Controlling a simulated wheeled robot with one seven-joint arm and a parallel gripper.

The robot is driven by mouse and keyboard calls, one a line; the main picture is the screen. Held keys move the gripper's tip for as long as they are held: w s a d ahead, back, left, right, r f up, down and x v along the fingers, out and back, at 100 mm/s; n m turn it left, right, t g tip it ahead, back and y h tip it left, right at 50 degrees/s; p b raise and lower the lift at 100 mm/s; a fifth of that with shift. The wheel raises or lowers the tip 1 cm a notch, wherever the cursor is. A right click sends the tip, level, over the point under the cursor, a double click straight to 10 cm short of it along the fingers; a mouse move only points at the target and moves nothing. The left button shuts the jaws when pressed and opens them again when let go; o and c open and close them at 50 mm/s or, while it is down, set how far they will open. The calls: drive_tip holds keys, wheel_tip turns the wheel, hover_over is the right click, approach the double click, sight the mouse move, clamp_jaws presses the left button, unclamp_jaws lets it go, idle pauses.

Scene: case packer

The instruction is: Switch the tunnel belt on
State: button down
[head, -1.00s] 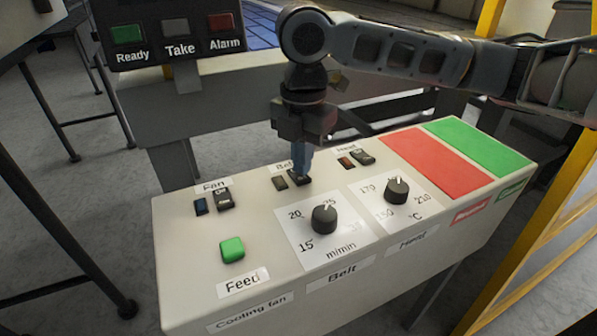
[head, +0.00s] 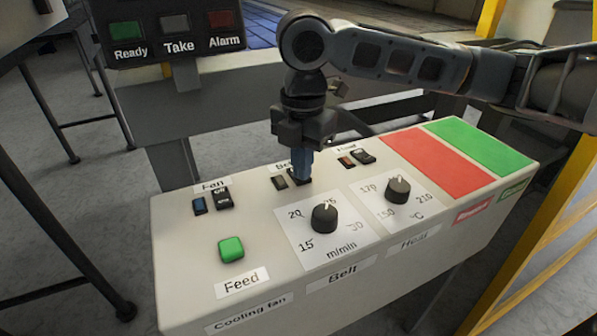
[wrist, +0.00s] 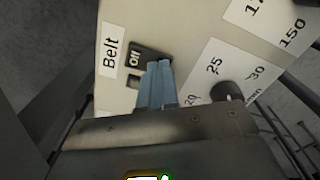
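The tunnel belt's black rocker switch (head: 294,176) is on the cream control panel under a label that reads "Belt", mostly hidden by my fingertips in the head view. In the wrist view the switch (wrist: 134,58) shows its "Off" end, with my fingertips over its other end. A small lamp (head: 280,183) beside the switch looks dark. My gripper (head: 303,180) points down with its two blue fingers together and nothing between them. Its tips are at the switch, apparently touching it. The fingers also show in the wrist view (wrist: 160,66).
The fan switch (head: 223,199) and green feed button (head: 231,249) are to the left. The heat switch (head: 362,156) is to the right. The belt speed knob (head: 324,217) and heat knob (head: 397,189) are in front. A signal box (head: 180,48) stands behind.

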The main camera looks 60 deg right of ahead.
drive_tip(key=shift+f, duration=0.15)
drive_tip(key=shift+r+p, duration=2.95)
drive_tip(key=shift+r, duration=0.6)
